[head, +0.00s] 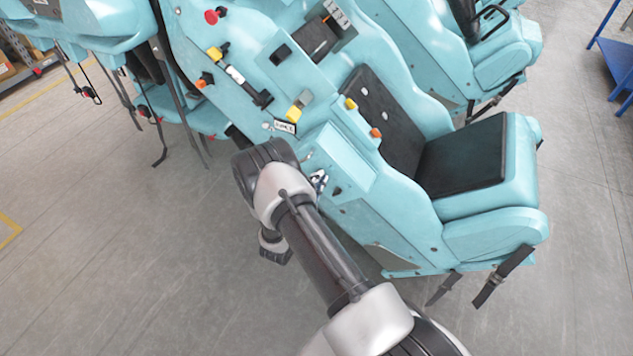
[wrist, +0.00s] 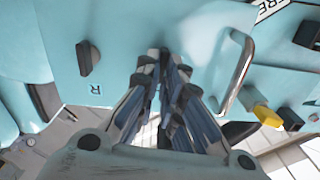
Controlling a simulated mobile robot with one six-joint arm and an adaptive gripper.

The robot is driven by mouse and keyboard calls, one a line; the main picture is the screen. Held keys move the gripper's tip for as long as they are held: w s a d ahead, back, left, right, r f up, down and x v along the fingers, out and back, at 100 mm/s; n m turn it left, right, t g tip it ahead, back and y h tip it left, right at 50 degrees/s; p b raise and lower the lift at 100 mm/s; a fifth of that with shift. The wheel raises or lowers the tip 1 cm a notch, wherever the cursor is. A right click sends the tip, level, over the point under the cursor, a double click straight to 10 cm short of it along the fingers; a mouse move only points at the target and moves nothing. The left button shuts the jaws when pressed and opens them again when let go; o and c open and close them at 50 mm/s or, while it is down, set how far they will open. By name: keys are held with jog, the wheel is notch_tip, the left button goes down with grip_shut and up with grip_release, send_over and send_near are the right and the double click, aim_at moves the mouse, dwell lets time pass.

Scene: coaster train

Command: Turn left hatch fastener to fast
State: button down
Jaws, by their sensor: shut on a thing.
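My gripper (wrist: 164,65) is shut at the light-blue hatch panel (wrist: 120,25), with its fingertips close together against the panel face. The left hatch fastener is between the fingertips and almost wholly hidden by them, so its angle cannot be told. In the head view my gripper (head: 319,181) reaches the side of the train car, partly behind my wrist. A second dark fastener (wrist: 88,58) stands free to the left in the wrist view, near a small label with R. It also shows in the head view (head: 337,190), right of my gripper.
A metal handle (wrist: 238,70) is close to the right of my fingers. A yellow knob (wrist: 268,116) lies beyond it. A seat (head: 465,155) with a black pad is to the right in the head view. The floor (head: 110,260) at left is clear.

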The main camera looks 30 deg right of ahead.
jog(key=shift+f+m+b, duration=0.15)
jog(key=shift+m+b, duration=0.7)
jog(key=shift+m, duration=1.85)
jog(key=shift+f+m+b, duration=0.2)
jog(key=shift+m+b, duration=0.7)
jog(key=shift+m, duration=1.8)
jog(key=shift+f+m+b, duration=0.15)
jog(key=shift+m+b, duration=0.7)
jog(key=shift+m, duration=1.85)
jog(key=c, duration=1.7)
grip_release()
